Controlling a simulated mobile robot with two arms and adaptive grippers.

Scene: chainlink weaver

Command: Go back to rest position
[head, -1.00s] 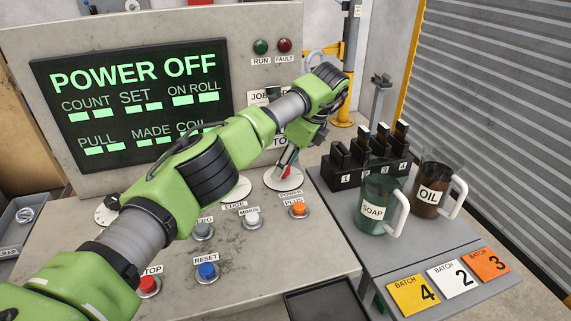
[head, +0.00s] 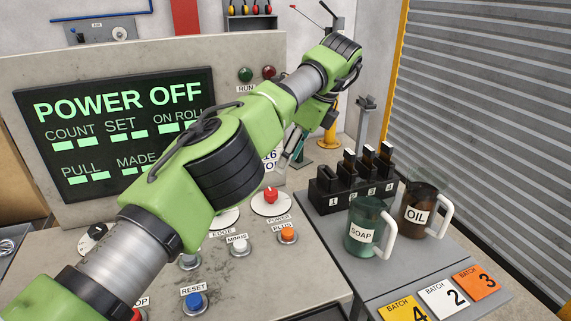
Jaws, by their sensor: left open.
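My left gripper (head: 291,151) is open and empty, seen side-on, raised above and behind the red power knob (head: 271,196) and apart from it. The knob sits on a white round dial on the grey console (head: 258,262). The console screen (head: 115,130) reads POWER OFF in green; my left arm covers its right part. My right gripper is out of view.
Orange plus (head: 287,235), white minus (head: 237,244) and blue reset (head: 195,301) buttons lie below the arm. A green soap jug (head: 362,222), a brown oil jug (head: 416,214) and a black slotted holder (head: 326,190) stand on the right shelf with batch cards.

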